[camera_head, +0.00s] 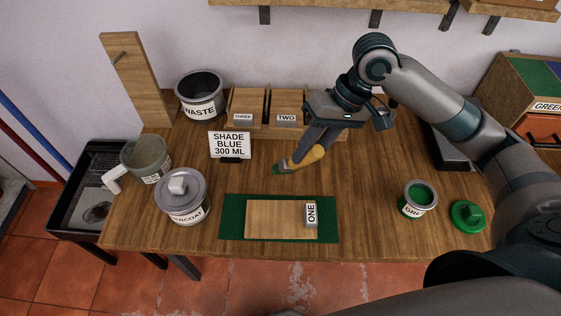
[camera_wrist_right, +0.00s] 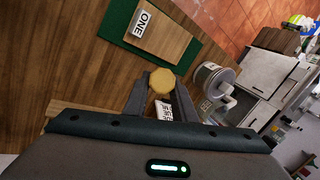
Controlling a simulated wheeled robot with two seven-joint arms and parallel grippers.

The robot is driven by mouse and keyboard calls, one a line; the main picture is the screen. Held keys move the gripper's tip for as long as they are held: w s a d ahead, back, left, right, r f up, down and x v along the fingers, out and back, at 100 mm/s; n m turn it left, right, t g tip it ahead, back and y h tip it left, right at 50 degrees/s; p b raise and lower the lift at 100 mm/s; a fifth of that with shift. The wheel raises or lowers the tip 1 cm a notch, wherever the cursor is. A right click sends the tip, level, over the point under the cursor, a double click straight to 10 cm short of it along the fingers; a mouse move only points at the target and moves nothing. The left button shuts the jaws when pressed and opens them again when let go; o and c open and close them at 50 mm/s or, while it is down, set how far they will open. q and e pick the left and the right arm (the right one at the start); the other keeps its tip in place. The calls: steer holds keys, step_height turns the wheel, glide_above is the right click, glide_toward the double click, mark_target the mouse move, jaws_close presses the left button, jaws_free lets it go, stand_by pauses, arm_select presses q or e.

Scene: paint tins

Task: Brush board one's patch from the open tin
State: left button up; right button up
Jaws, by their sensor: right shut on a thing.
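Board one (camera_head: 262,220) lies flat on a green mat (camera_head: 228,226); its top is bare wood with a "ONE" label at its right end. Board one also shows in the right wrist view (camera_wrist_right: 165,38). The open tin (camera_head: 418,198) holds green paint and stands on the right of the table. Its green lid (camera_head: 468,215) lies to the right of it. My right gripper (camera_head: 312,148) is shut on a brush (camera_head: 303,158) with a yellow handle and green-tinted bristles. The brush is above the table behind the board, apart from it. My left gripper is out of view.
A closed undercoat tin (camera_head: 183,198) and a grey jug (camera_head: 147,158) stand at the left. A waste bin (camera_head: 202,97), a "SHADE BLUE 300 ML" sign (camera_head: 230,145) and boards two (camera_head: 287,101) and three (camera_head: 246,101) are behind. Table between mat and open tin is clear.

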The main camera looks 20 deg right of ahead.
steer(key=s+a+r+n+g+h+p, duration=0.1)
steer(key=a+n+p, duration=0.6)
steer(key=p, duration=0.7)
steer(key=shift+s+a+r+n+g, duration=0.4)
steer(key=shift+s+r+n+g, duration=0.2)
steer(key=shift+s+g, duration=0.45)
steer(key=shift+s+f, duration=0.1)
